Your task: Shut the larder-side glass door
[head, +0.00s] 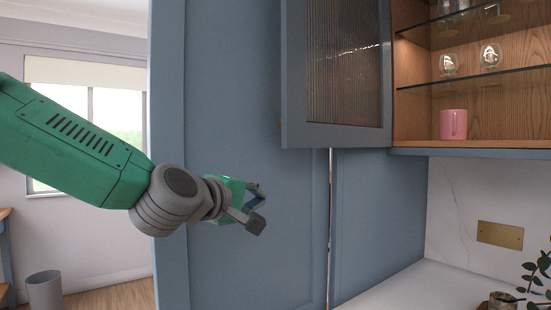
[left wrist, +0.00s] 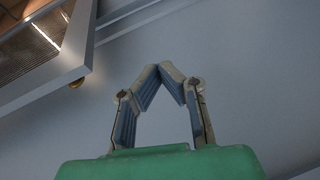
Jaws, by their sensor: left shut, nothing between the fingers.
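The glass door (head: 335,70) has a blue-grey frame and a ribbed pane. It stands open at the left of the lit wall cupboard (head: 480,95), in front of the tall blue larder panel (head: 240,90). My left gripper (head: 260,208) is shut and empty, below and to the left of the door's lower corner, apart from it. In the left wrist view the gripper's fingertips (left wrist: 163,70) meet. The door's corner and a small brass knob (left wrist: 77,84) show at upper left there. My right gripper is not in view.
A pink mug (head: 453,124) and several glasses stand on the cupboard's shelves. A pale worktop (head: 425,285) with a plant (head: 537,272) lies below. A grey bin (head: 44,290) and a window are at the left.

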